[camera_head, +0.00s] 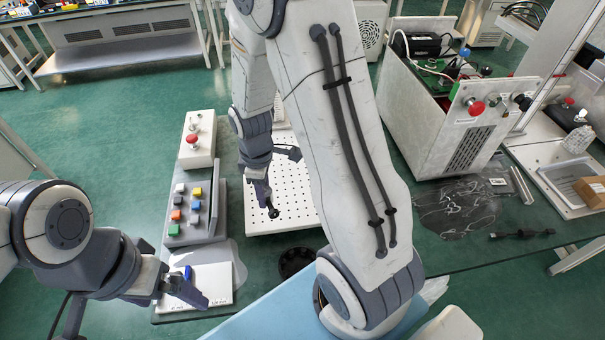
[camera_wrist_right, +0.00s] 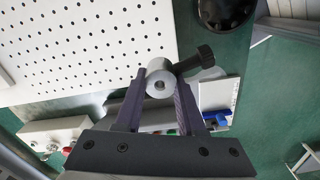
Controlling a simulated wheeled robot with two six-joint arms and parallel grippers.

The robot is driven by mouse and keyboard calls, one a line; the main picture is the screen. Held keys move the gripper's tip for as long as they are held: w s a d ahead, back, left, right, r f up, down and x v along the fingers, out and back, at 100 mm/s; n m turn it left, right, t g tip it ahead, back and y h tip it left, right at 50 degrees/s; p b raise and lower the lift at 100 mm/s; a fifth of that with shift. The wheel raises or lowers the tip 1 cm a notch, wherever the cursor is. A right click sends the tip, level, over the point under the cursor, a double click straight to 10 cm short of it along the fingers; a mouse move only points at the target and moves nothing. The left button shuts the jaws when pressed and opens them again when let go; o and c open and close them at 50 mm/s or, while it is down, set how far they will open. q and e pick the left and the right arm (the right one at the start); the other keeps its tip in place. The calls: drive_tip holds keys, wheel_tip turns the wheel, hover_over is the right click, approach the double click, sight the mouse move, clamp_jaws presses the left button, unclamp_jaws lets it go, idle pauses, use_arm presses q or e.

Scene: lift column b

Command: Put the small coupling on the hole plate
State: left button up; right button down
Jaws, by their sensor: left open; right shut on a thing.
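My right gripper (camera_wrist_right: 158,100) is shut on the small coupling (camera_wrist_right: 158,72), a light grey cylinder with a dark bore in its end. A black, bolt-like piece (camera_wrist_right: 196,61) sticks out beside the coupling; I cannot tell whether it is part of it. In the head view my right gripper (camera_head: 266,200) hangs over the left part of the white hole plate (camera_head: 299,205), with the dark piece at its tip. The hole plate also shows in the right wrist view (camera_wrist_right: 72,48), at upper left. My left gripper (camera_head: 190,290) is open and empty, low at the left, over a white sheet.
A button box (camera_head: 217,206) and an emergency-stop box (camera_head: 197,140) stand left of the plate. A black round part (camera_head: 296,262) lies in front of it.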

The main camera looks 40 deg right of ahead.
drive_tip(key=n, duration=0.5)
drive_tip(key=d+r+n, duration=0.1)
drive_tip(key=n, duration=0.1)
drive_tip(key=shift+s+r+n, duration=0.1)
drive_tip(key=shift+s+n, duration=0.2)
drive_tip(key=shift+s, duration=0.05)
drive_tip(key=d+n, duration=0.1)
drive_tip(key=n, duration=0.6)
drive_tip(key=p, duration=0.2)
hover_over(280, 186)
wheel_tip(280, 186, down, 6)
drive_tip(key=shift+s+r, duration=0.1)
drive_tip(key=shift+s, duration=0.05)
wheel_tip(280, 186, down, 4)
drive_tip(key=shift+r+p, duration=0.1)
drive_tip(key=shift+p, duration=0.6)
drive_tip(key=shift+f, duration=0.2)
drive_tip(key=shift+f, duration=0.1)
